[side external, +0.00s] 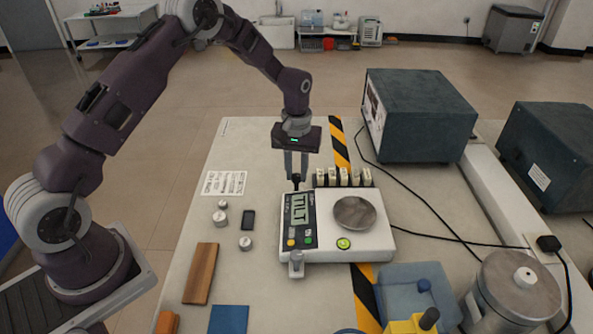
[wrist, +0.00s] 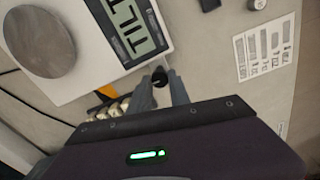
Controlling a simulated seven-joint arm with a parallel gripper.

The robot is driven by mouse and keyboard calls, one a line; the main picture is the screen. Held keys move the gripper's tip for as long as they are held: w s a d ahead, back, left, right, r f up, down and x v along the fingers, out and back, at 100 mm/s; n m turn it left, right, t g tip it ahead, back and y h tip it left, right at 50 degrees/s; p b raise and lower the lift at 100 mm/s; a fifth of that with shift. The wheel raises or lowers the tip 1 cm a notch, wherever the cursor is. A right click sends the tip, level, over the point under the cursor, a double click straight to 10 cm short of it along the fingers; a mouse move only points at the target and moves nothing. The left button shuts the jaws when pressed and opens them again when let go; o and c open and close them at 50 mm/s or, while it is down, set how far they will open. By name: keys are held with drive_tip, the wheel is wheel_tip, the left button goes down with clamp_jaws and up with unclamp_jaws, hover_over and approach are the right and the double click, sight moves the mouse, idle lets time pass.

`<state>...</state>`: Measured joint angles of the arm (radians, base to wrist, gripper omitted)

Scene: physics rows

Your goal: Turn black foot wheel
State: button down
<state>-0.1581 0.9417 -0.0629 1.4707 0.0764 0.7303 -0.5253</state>
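A white balance (side external: 330,255) stands on the table with a round metal pan (side external: 355,213); its display (side external: 299,208) reads "TILT". A round green bubble level (side external: 344,243) is at its front. The small black foot wheel (side external: 296,180) is at the balance's back left corner; the wrist view shows it (wrist: 160,77) beside the display end. A grey foot wheel (side external: 296,260) is at the front left corner. My gripper (side external: 296,176) points down over the black wheel. Its fingers (wrist: 163,84) are apart, with the wheel between their tips in the picture; I cannot tell whether they touch it.
A row of small pale blocks (side external: 343,177) stands close right of my gripper. Metal weights (side external: 221,218), a black block (side external: 248,220), a wooden bar (side external: 201,273) and a printed card (side external: 224,183) lie left. A dark instrument box (side external: 425,120) stands behind right.

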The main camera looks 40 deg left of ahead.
sight(296, 176)
drive_tip(key=shift+m, duration=0.4)
drive_tip(key=m, duration=0.3)
drive_tip(key=shift+m, duration=2)
drive_tip(key=c, duration=1.2)
unclamp_jaws()
wheel_tip(296, 176, up, 7)
drive_tip(key=shift+r, duration=0.1)
